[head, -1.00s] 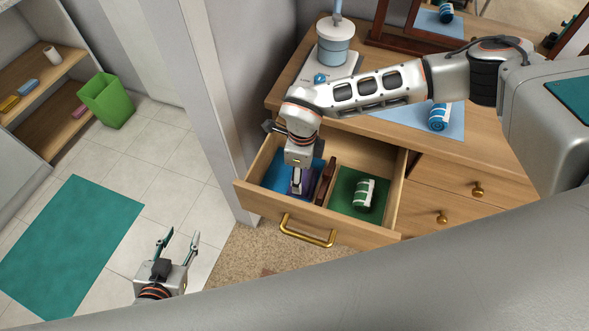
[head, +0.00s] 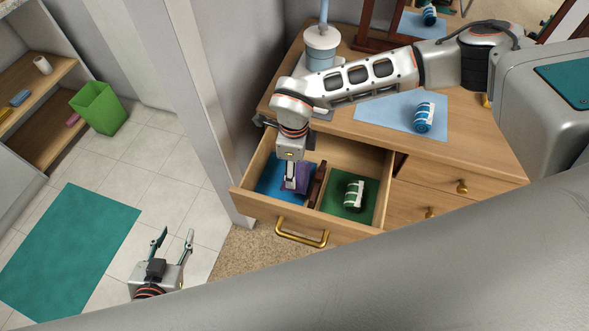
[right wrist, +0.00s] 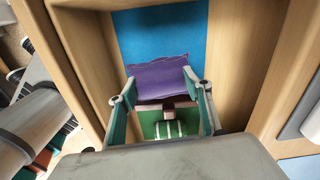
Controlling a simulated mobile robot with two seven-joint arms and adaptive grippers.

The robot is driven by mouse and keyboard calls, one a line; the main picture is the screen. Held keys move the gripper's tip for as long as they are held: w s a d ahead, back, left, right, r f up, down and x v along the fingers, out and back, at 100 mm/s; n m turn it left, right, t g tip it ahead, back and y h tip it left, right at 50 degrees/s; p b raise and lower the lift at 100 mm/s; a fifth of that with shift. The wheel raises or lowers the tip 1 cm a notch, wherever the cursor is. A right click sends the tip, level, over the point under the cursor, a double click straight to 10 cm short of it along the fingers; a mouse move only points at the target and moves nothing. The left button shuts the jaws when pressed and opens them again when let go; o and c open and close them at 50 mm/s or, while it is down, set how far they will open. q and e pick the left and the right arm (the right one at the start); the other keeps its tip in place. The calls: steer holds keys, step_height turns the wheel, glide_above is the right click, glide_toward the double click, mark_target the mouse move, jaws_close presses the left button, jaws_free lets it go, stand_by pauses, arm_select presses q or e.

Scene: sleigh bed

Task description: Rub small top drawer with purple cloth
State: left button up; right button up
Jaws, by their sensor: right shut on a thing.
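The small top drawer (head: 250,205) of the wooden dresser is pulled open, with a brass handle (head: 300,236) on its front. A purple cloth (head: 303,178) is inside its left compartment, over a blue lining (head: 270,183). My right gripper (head: 290,185) reaches down into this compartment and is shut on the cloth. In the right wrist view the cloth (right wrist: 160,80) spans between the fingertips (right wrist: 158,92); whether it touches the drawer floor is hard to tell. My left gripper (head: 177,236) is open and empty at the lower left, away from the drawer.
A dark brown divider (head: 318,187) separates a green-lined compartment holding a green-and-white roll (head: 353,194). A blue roll (head: 424,117) lies on a light blue mat (head: 380,119) on the dresser top. A wall edge (head: 205,110) stands close left of the drawer.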

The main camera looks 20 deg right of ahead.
steer(key=shift+r, duration=0.3)
steer(key=shift+r+p, duration=0.8)
steer(key=shift+r, duration=0.65)
